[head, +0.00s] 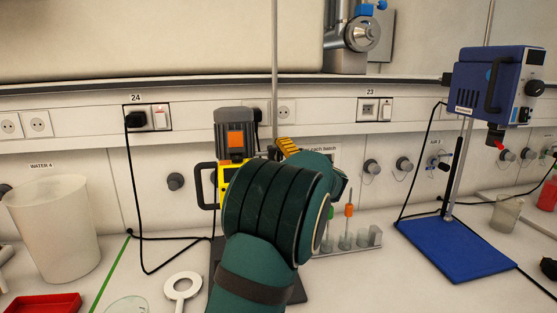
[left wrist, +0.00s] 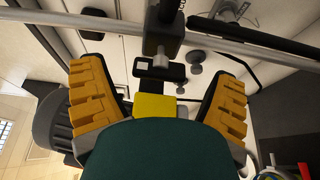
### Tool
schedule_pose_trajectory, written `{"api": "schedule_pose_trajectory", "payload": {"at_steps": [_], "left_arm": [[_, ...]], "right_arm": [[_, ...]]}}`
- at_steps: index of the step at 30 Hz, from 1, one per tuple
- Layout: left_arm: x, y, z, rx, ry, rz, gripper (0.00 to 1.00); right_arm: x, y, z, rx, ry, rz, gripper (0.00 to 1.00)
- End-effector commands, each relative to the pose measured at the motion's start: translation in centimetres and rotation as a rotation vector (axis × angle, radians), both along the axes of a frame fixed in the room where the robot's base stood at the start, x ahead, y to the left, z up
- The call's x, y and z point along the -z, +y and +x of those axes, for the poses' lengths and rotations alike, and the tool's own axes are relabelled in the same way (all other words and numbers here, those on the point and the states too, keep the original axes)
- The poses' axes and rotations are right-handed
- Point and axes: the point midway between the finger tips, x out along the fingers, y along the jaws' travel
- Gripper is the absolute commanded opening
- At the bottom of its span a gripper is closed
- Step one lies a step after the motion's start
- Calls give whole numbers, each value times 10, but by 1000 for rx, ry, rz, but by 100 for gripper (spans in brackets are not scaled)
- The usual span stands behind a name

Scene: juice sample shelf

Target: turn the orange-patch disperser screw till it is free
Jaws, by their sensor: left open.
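The disperser with the orange patch (head: 236,146) is a grey-topped unit with a yellow lower part, beside an upright rod (head: 275,75). My left gripper (head: 287,146) is just right of it, mostly hidden behind my green arm; only yellow finger parts show. In the left wrist view its two orange-yellow fingers (left wrist: 155,72) are spread open. A dark clamp piece with a grey round stub (left wrist: 161,59) lies between and beyond their tips, near a metal rod (left wrist: 255,36). I cannot tell for sure which part is the screw, or whether a finger touches it. My right gripper is not in view.
A blue stirrer-like unit (head: 495,80) stands on a blue base (head: 460,250) at right. A rack of tubes (head: 368,237) stands behind my arm. Black cables hang on the wall.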

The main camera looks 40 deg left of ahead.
Motion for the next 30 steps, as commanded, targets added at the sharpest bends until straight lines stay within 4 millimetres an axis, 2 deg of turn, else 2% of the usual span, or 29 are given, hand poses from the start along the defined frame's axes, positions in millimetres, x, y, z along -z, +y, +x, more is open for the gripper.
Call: {"api": "schedule_pose_trajectory", "payload": {"at_steps": [9, 15, 21, 30], "left_arm": [[-1, -63, -17, 5, -1, -1, 87], [-1, -90, -25, 5, -1, -1, 87], [-1, -100, -28, 3, -1, 0, 87], [-1, -100, -28, 2, -1, 0, 87]], "right_arm": [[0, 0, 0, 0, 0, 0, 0], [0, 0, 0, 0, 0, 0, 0], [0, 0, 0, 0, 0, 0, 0], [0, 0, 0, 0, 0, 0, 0]]}}
